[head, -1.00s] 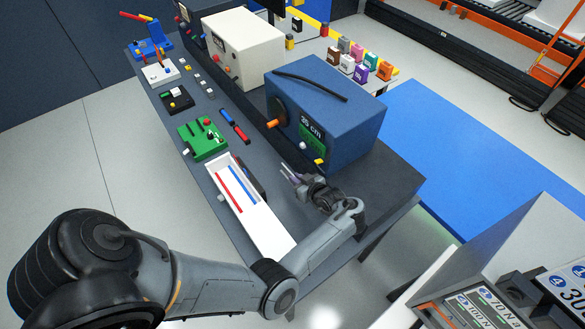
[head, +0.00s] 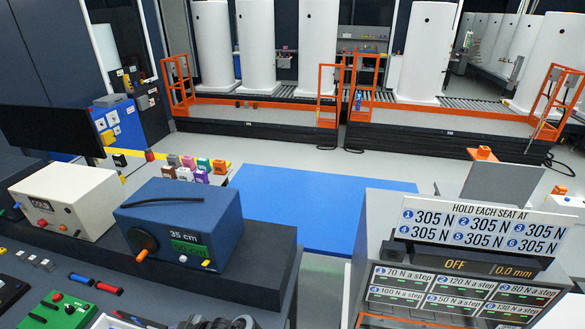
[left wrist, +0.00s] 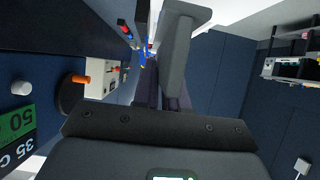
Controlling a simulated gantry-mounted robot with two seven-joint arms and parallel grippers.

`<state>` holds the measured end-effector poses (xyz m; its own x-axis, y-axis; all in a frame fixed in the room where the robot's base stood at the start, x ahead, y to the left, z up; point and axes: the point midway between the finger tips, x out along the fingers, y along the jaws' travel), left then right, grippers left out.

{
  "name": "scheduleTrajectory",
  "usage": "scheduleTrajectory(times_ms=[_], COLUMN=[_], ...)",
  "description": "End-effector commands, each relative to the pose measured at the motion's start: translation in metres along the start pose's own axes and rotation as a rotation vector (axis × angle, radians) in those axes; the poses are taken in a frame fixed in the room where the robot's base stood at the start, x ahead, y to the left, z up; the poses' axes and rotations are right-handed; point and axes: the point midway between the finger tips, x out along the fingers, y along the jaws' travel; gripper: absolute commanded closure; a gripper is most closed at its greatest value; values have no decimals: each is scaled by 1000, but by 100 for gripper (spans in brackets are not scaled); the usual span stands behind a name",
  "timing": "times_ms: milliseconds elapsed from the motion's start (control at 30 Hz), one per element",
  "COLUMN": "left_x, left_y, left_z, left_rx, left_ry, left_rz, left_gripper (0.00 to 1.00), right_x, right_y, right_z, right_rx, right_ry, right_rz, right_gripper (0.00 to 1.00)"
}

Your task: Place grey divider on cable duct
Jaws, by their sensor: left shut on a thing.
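My left gripper (left wrist: 162,92) is shut on the grey divider (left wrist: 178,55), a grey bar with a wider end piece, in the left wrist view. In the head view only dark parts of my left wrist show at the bottom edge, and the divider cannot be made out there. The white cable duct (head: 104,322) is cut off at the bottom left of the head view, with only its far end showing. The divider is apart from the duct as far as I can tell. My right gripper is not in view.
A blue box reading 35 cm (head: 180,222) stands on the dark bench behind the duct. A cream box (head: 68,200) and a green block (head: 62,312) are to the left. A force display panel (head: 470,235) stands at the right.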

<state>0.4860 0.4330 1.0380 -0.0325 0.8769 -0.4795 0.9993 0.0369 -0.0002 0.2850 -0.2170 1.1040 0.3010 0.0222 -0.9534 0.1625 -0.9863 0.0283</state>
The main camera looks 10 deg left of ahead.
Motion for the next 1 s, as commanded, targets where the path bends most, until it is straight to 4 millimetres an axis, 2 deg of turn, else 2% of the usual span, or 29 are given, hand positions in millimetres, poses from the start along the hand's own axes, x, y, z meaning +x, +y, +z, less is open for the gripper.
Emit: scheduleTrajectory(times_ms=[67, 100, 333, 467, 567, 667, 767, 900, 1000], left_x=[0, 3, 7, -2, -17, -44, -85, -155, -198], left_y=[0, 2, 20, 30, 38, 44, 45, 33, 19], left_z=[0, -8, -30, -42, -53, -63, -68, -68, -64], left_rx=[0, 11, 100, 166, 228, 308, 408, 545, 624], left_ry=[0, 4, 4, 4, 4, 4, 2, 0, -1], left_rz=[0, 24, 186, 303, 415, 558, 734, 983, 1128], left_gripper=[100, 100, 100, 100, 100, 100, 100, 100, 100], right_x=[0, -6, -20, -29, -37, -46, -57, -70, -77], right_y=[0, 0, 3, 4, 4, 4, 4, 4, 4], right_z=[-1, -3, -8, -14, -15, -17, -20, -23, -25], right_rx=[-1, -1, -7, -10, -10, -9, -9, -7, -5], right_ry=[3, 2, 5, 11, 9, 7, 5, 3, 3], right_rz=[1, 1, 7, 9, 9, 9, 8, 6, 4], right_gripper=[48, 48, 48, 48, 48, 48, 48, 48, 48])
